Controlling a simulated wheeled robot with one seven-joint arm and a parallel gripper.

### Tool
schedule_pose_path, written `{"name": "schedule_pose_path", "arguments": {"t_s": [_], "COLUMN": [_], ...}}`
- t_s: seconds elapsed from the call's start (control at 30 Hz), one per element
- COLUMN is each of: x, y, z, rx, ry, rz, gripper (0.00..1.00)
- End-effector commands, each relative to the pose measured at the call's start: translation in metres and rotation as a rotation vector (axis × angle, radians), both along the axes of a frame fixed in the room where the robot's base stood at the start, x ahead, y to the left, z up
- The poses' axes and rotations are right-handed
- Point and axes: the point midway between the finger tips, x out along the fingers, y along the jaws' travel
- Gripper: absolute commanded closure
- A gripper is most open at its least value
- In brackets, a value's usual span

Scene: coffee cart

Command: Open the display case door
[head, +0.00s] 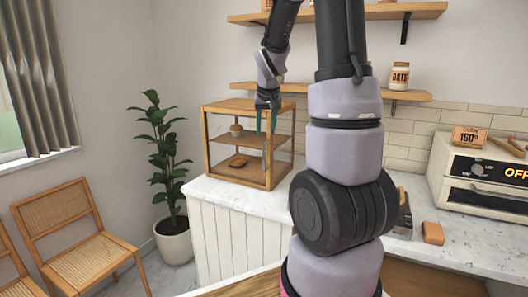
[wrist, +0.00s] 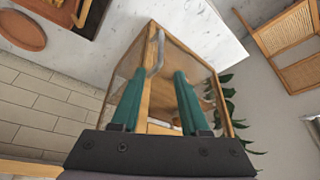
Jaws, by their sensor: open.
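The display case (head: 240,185) is a wood-framed glass box on the white counter, with food on its shelves. It also shows in the wrist view (wrist: 155,30). Its door looks closed. A pale metal door handle (wrist: 157,52) stands upright near one edge of the door. My gripper (head: 267,128) hangs in front of the upper part of the case, fingers down. In the wrist view my gripper (wrist: 158,74) is open, its two teal fingers apart and empty. The handle appears close to the fingertips, between them in the picture; contact cannot be told.
The counter (head: 225,192) has free marble in front of the case. An oven (head: 480,175) stands at the right, with a small orange-brown block (head: 433,233) nearer. Wall shelves (head: 330,90) hang above. A potted plant (head: 172,240) and chairs (head: 75,240) are at the left.

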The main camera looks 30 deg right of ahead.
Motion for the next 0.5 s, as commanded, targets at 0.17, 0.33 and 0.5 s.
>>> {"name": "schedule_pose_path", "arguments": {"t_s": [0.17, 0.33, 0.5], "x": [0.008, 0.019, 0.03], "y": [-0.003, -0.007, -0.01], "z": [-0.022, -0.054, -0.08], "rx": [0.0, 0.0, 0.001], "ry": [0.004, 0.006, 0.004], "rz": [-0.002, -0.002, -0.001], "gripper": [0.55, 0.55, 0.55]}}
